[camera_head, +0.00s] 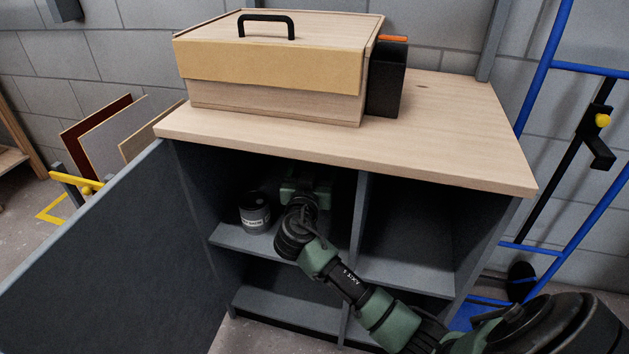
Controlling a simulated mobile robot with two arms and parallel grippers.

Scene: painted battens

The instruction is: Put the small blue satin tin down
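A small dark tin (255,212) with a pale label band stands upright on the upper shelf of the cabinet's left compartment. Its colour is hard to tell in the shade, and the label is too small to read surely. My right arm reaches in from the lower right, and my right gripper (306,186) is inside that compartment, to the right of this tin and pointing inward. Its fingertips are hidden in the dark behind the wrist, so I cannot see whether it holds anything. My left gripper is out of view.
The grey cabinet (190,190) has its door (90,265) swung open at left. A divider (362,215) separates an empty-looking right compartment. A wooden box (270,85) with a black handle stands on top beside a black container (387,85). A blue ladder frame (545,70) stands right.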

